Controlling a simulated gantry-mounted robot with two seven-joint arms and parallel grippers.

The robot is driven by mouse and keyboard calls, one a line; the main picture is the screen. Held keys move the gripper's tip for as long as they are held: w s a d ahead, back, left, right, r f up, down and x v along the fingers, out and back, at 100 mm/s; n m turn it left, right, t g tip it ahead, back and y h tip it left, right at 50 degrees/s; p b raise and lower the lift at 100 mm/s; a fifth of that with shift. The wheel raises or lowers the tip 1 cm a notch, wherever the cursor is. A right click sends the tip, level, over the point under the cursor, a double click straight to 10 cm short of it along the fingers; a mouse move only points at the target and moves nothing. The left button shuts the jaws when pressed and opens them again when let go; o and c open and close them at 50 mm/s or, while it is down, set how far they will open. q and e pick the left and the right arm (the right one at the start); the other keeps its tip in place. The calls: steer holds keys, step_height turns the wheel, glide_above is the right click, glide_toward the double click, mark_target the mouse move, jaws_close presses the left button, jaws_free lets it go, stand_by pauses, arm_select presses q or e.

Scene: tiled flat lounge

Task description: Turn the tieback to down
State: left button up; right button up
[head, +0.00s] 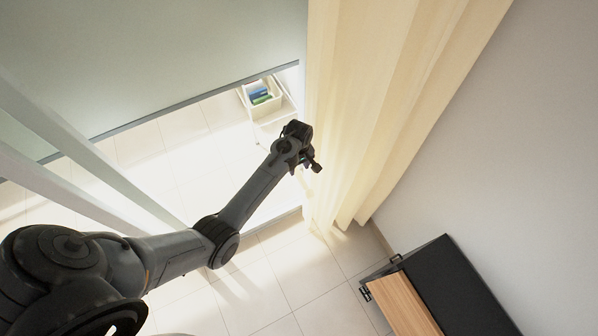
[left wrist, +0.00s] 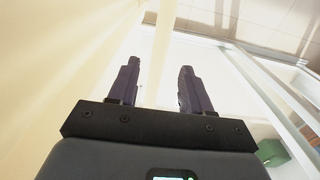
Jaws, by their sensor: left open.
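My left gripper (head: 313,163) is at the left edge of the cream curtain (head: 365,90) in the head view. In the left wrist view its two dark fingers (left wrist: 158,78) stand apart with nothing visible between them. The curtain (left wrist: 60,75) fills the left of that view, and its edge runs behind the left finger. I cannot tell whether the gripper touches the cloth. I cannot make out the tieback in either view. My right gripper is not in view.
A white rack (head: 262,105) with coloured items stands behind the gripper. A dark cabinet (head: 462,290) with a wooden panel (head: 405,305) is at the lower right beside the plain wall (head: 520,140). Tiled floor (head: 265,290) is open below the arm.

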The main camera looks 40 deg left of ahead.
mark_target(299, 174)
arm_select(q)
steer(key=shift+f, duration=2.6)
jaws_close()
